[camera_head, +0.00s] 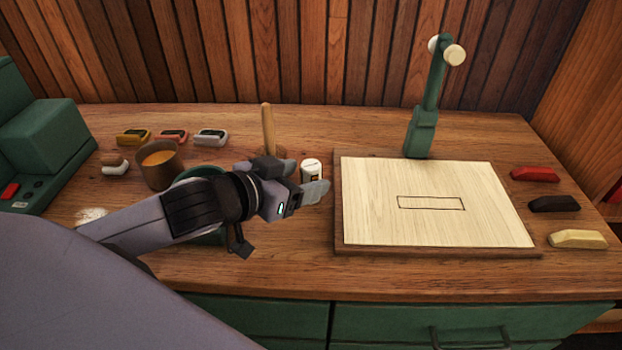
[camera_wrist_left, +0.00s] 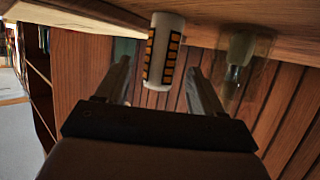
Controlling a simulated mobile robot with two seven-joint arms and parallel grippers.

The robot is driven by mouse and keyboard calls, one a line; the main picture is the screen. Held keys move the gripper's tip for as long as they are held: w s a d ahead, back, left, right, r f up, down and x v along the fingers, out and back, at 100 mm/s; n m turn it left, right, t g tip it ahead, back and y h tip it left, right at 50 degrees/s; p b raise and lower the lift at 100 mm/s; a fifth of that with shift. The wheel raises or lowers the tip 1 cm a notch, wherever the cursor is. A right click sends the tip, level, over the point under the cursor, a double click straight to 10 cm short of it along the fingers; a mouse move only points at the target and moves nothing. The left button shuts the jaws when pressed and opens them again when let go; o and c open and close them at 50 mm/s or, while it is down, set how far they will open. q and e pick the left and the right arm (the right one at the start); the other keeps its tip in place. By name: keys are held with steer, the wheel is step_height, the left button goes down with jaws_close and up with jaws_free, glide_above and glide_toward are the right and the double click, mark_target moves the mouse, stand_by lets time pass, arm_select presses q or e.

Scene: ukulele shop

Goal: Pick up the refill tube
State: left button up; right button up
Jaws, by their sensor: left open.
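The refill tube, as I take it, is a small white cylinder (camera_head: 311,168) standing upright on the bench just left of the wooden board; my gripper hides its lower part. In the left wrist view the white tube (camera_wrist_left: 165,50) shows orange marks on a dark band. It appears ahead of and between my open left fingers (camera_wrist_left: 160,72), with a gap to each side. In the head view my left gripper (camera_head: 294,180) is low over the bench, right at the tube. I cannot tell whether a finger touches it. My right gripper is not in view.
A pale sheet on a board (camera_head: 436,203) lies to the right, with a green stand (camera_head: 420,135) behind. An upright wooden stick (camera_head: 268,128) is close behind my gripper. A brown cup (camera_head: 160,165) stands left. Several coloured blocks lie at the far right. The front strip of bench is clear.

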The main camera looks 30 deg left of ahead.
mark_target(304, 175)
arm_select(q)
steer(key=shift+x, duration=1.55)
steer(key=shift+r, duration=0.15)
steer(key=c, duration=1.1)
steer(key=shift+r, duration=0.15)
steer(key=shift+c, duration=0.2)
